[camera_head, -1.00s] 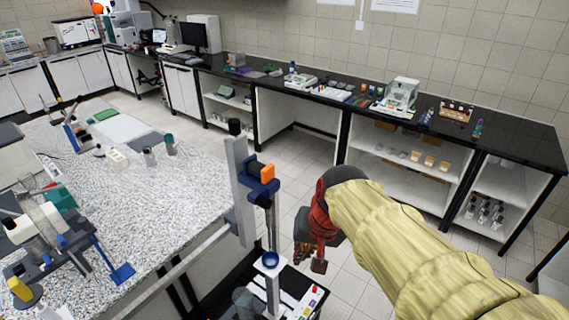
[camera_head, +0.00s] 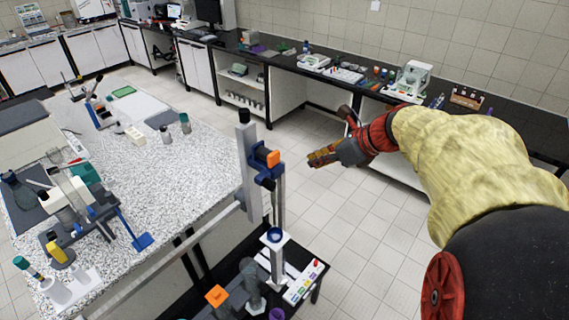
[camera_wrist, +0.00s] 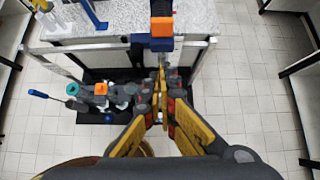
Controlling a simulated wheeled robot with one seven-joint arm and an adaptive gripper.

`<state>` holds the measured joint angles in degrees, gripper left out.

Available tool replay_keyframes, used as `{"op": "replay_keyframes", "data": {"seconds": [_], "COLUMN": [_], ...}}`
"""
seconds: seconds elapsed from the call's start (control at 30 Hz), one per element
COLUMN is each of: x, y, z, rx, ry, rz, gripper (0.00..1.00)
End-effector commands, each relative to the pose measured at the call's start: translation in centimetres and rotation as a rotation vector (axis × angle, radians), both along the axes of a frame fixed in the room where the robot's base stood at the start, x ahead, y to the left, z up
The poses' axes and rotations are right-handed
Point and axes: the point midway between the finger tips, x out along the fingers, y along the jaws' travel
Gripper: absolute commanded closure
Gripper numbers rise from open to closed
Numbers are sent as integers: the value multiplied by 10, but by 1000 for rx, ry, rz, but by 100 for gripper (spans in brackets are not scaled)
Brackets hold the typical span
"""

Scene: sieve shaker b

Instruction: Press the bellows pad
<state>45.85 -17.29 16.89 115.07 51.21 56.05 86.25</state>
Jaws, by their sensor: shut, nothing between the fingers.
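A flat blue pad (camera_head: 142,241) on a blue arm lies at the near right edge of the speckled bench, beside a dark-framed device (camera_head: 75,200). It looks like the bellows pad, but I cannot be sure. Its blue arm also shows at the top of the wrist view (camera_wrist: 96,15). My gripper (camera_head: 322,157) is shut and empty, in the air right of the grey post and well apart from the blue pad. In the wrist view my gripper (camera_wrist: 160,75) points toward the bench side, its yellow fingers together.
A grey post (camera_head: 246,165) with a blue and orange clamp (camera_head: 268,160) stands at the bench edge, between my gripper and the pad. Below is a low dark stand with a blue cup (camera_head: 273,235) and a button panel (camera_head: 303,282). The tiled floor (camera_head: 345,225) is clear.

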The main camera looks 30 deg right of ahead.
Motion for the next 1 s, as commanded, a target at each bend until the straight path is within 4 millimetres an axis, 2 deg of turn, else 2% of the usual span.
{"op": "replay_keyframes", "data": {"seconds": [0.53,0.67,1.0], "x": [4,15,59], "y": [2,7,23], "z": [-5,-18,-66], "rx": [18,19,19], "ry": [10,13,13], "rz": [-18,-16,-14], "gripper": [100,100,100]}}
